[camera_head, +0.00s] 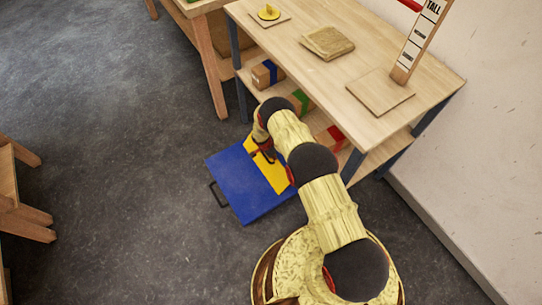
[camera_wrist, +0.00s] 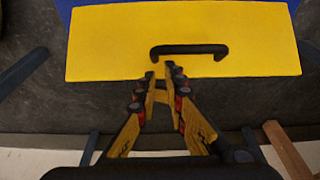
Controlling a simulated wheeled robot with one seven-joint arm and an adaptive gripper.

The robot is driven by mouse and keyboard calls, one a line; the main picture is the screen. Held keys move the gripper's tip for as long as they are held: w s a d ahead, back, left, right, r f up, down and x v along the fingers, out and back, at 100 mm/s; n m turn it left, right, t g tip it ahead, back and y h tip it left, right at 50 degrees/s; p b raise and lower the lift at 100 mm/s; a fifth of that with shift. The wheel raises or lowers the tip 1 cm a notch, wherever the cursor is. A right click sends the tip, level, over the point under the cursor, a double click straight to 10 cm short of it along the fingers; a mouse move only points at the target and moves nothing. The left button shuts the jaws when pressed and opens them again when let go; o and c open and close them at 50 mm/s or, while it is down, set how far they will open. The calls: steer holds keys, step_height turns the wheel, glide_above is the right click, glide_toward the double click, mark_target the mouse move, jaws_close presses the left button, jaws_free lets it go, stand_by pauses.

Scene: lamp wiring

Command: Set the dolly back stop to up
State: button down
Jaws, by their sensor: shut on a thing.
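The dolly (camera_head: 238,184) is a low blue platform on the floor, in front of the shelf table. Its back stop is a yellow panel (camera_head: 273,176) on the side nearer the shelf; whether it lies flat or is slightly tilted I cannot tell. In the wrist view the yellow panel (camera_wrist: 110,45) fills the upper part and carries a black bar handle (camera_wrist: 190,49). My gripper (camera_wrist: 162,71) is at the left end of this handle, its fingers close together and shut on it. In the head view my gripper (camera_head: 266,154) is over the panel, and my arm hides part of it.
The wooden shelf table (camera_head: 335,85) stands close behind the dolly, with boxes (camera_head: 267,74) on its lower shelf. A black handle (camera_head: 218,194) sticks out at the dolly's left edge. Open grey floor (camera_head: 110,150) lies to the left.

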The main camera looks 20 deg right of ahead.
steer(key=shift+b+x, duration=0.35)
steer(key=shift+x, duration=0.8)
